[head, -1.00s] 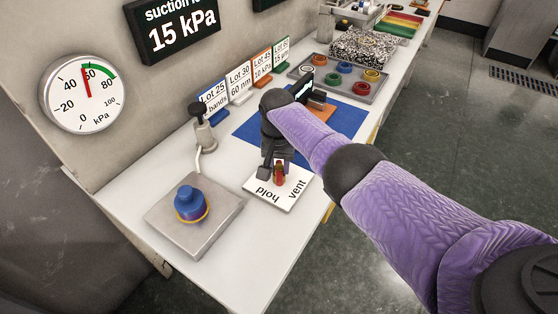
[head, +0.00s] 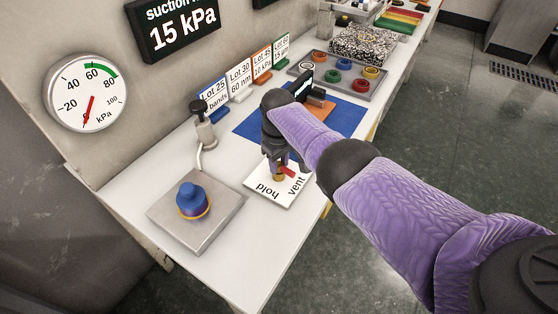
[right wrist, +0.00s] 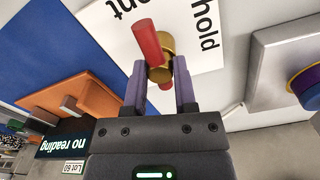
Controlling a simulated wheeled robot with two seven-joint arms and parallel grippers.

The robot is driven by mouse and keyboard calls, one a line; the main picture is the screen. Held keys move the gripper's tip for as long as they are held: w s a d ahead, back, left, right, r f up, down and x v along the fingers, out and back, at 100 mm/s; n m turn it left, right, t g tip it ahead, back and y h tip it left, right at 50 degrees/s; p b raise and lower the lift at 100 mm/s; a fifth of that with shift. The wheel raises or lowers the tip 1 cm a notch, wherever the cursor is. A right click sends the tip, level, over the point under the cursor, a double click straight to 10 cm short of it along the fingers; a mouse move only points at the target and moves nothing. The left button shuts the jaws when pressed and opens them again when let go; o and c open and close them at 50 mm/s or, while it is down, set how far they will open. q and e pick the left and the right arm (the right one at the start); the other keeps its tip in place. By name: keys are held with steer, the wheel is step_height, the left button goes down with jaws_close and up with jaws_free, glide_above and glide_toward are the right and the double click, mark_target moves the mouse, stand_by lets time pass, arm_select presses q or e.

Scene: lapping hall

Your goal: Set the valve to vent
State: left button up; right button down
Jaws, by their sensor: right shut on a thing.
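The valve has a red handle (head: 289,171) on a brass hub (head: 278,177). In the head view the handle points toward "vent". My right gripper (head: 277,166) is over the valve from above. In the right wrist view its fingers (right wrist: 160,78) are closed on either side of the brass hub (right wrist: 160,73), with the red handle (right wrist: 147,40) sticking out beyond them. The round gauge (head: 58,112) has its red needle pointing down near 0. My left gripper is not in view.
A blue piece (head: 190,196) sits on a grey metal block (head: 165,222) left of the valve. A dark-topped post (head: 205,130), lot signs (head: 240,80), a blue mat (head: 250,122) and a tray with coloured rings (head: 352,88) stand beyond. The front bench top is clear.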

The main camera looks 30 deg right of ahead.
mark_target(279, 165)
steer(key=shift+n, duration=0.5)
stand_by(0.3)
steer(key=shift+c, duration=2)
jaws_free()
step_height(279, 165, up, 10)
steer(key=p, duration=0.6)
steer(key=shift+a, duration=0.1)
